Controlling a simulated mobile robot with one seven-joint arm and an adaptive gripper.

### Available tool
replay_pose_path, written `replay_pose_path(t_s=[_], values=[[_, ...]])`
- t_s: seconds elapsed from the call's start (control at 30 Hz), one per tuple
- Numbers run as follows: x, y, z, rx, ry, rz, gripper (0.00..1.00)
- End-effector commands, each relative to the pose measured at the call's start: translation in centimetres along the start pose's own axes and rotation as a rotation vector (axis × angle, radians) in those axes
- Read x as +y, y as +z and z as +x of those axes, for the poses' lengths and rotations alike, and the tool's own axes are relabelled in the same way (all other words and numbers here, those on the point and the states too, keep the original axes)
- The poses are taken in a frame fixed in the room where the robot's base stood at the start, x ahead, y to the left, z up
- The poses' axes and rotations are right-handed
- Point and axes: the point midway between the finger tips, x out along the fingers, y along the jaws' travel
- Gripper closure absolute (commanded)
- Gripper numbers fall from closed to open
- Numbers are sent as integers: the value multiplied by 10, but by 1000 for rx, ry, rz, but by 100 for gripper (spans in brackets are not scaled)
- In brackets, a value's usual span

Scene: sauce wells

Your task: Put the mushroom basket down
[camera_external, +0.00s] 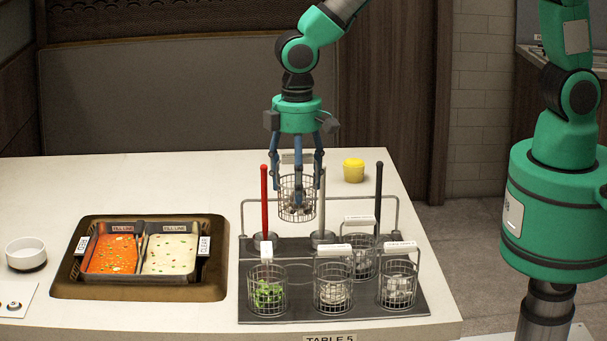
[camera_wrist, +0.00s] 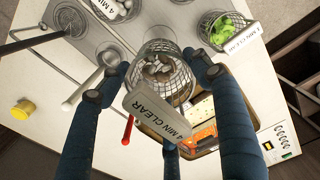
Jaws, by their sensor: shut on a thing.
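My gripper (camera_external: 297,178) points down and is shut on the mushroom basket (camera_external: 297,208), a round wire basket holding grey-brown pieces that look like mushrooms. The basket hangs roughly upright in the air above the back part of the dark rack (camera_external: 300,312), apart from it. In the wrist view the mushroom basket (camera_wrist: 185,82) shows between my blue fingers, with its "4 MIN CLEAR" tag (camera_wrist: 157,113) close to the camera. The rack has an empty ring (camera_external: 300,268) behind its front row. The exact contact of the fingertips on the basket is hard to see.
Other baskets stand in the rack: one with green leaves (camera_external: 267,294), two pale ones (camera_external: 333,293) (camera_external: 398,290) and one behind (camera_external: 363,264). Red (camera_external: 264,190), grey (camera_external: 321,205) and black (camera_external: 378,195) handles rise at its back.

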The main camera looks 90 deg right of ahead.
Motion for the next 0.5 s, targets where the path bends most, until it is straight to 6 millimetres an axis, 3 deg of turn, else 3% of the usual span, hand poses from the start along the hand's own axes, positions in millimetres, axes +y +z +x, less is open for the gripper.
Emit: replay_pose_path(t_s=[0.03, 0.33, 0.5], values=[[0, -1, -13, 3, 0, 0, 73], [0, -1, -68, 4, 0, 0, 73], [26, -9, -67, 0, 0, 98, 73]])
